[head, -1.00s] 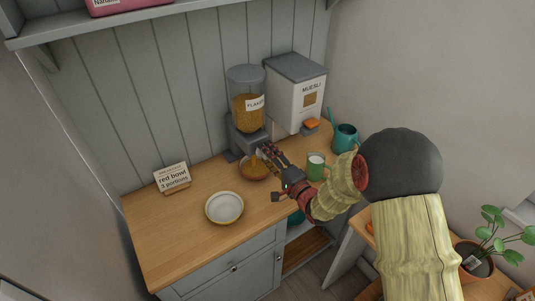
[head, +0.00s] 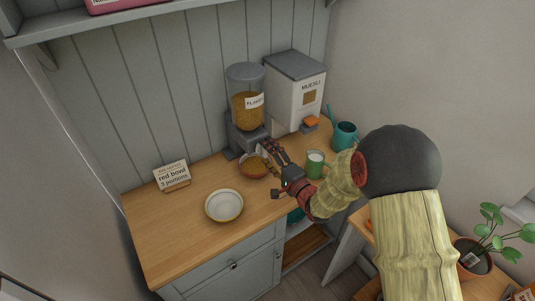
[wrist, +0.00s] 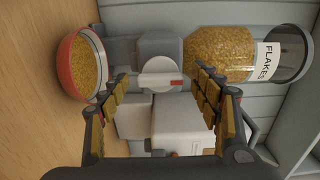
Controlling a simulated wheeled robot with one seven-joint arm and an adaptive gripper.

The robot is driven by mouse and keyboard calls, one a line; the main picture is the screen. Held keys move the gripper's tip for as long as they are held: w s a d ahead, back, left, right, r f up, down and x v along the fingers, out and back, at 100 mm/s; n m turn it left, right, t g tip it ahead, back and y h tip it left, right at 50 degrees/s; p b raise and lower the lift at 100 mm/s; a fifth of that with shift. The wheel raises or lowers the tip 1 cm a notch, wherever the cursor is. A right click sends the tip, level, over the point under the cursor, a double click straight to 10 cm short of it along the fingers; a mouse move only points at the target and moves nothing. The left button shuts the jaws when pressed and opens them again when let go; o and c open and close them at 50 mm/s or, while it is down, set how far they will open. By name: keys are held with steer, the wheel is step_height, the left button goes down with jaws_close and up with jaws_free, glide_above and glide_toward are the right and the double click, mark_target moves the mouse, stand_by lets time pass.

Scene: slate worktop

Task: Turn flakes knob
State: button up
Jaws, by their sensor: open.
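The flakes dispenser (head: 246,112) has a clear jar of golden flakes on a grey base. In the wrist view its jar (wrist: 222,55) lies sideways. The flakes knob (wrist: 158,82) is a pale disc with a bar across it and a red mark at the bar's right end. My gripper (head: 268,152) is open in front of the dispenser. In the wrist view, my gripper (wrist: 162,75) has one finger on each side of the knob, with visible gaps. The red bowl (head: 254,172) stands below the dispenser's front and holds flakes; it also shows in the wrist view (wrist: 68,75).
A muesli dispenser (head: 309,98) stands right of the flakes. A green cup with white contents (head: 315,172) and a teal can (head: 345,136) are at right. A pale empty bowl (head: 224,206) and a card reading "red bowl 3 portions" (head: 172,177) are at left.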

steer(key=v, duration=1.2)
steer(key=shift+w, duration=0.1)
stand_by(0.4)
steer(key=s+d+r+n+g+h, duration=0.25)
steer(key=d+r+n+h, duration=0.25)
steer(key=d+r+h, duration=0.6)
steer(key=s+d+r+n+g+y, duration=0.1)
steer(key=s+n+g, duration=0.5)
steer(key=s, duration=1.9)
steer(key=shift+s+d+r+g, duration=0.3)
steer(key=shift+r+g, duration=0.15)
steer(key=shift+r, duration=0.25)
